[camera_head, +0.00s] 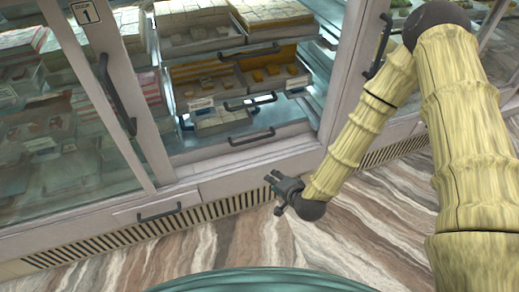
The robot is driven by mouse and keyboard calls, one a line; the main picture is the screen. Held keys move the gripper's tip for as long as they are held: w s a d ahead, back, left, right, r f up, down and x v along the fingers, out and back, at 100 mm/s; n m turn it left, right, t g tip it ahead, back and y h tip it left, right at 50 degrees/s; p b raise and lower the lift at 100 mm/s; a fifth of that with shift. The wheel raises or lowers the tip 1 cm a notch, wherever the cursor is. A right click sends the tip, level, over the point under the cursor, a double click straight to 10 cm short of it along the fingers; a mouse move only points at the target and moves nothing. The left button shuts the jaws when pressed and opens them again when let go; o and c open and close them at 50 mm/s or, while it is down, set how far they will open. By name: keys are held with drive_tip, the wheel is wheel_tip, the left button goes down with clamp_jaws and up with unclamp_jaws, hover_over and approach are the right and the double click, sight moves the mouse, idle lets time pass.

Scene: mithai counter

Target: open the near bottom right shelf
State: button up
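A glass-fronted sweets counter stands before me. In its middle bay, several shelves are stacked, each with a dark bar handle. The lowest handle (251,136) is on the bottom shelf front (215,148), just above the base panel. A middle handle (250,104) and an upper handle (248,52) sit above it. A lower left drawer (125,216) has its own handle (160,212) and looks shut. My gripper (272,194) is in front of the base panel, below and right of the lowest handle, apart from it. Its dark fingers look spread, with nothing between them.
Vertical door handles (117,95) and (379,46) flank the middle bay. Boxes of sweets (260,75) fill the shelves. A slotted vent strip (100,247) runs along the base. The marbled floor (200,250) in front is clear.

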sight(260, 137)
drive_tip(key=w+a+m+t+b, duration=0.1)
drive_tip(key=w+b, duration=0.3)
drive_tip(key=w, duration=0.3)
drive_tip(key=w+a+m+t+b, duration=0.2)
drive_tip(key=w+b, duration=0.3)
drive_tip(key=w, duration=0.2)
drive_tip(key=w+a+m+t+b, duration=0.1)
drive_tip(key=w+a+t+b, duration=0.1)
drive_tip(key=w+b, duration=0.2)
drive_tip(key=shift+w+f+m, duration=0.2)
drive_tip(key=shift+w, duration=0.75)
drive_tip(key=shift+w+f+m, duration=0.2)
drive_tip(key=shift+w, duration=0.7)
clamp_jaws()
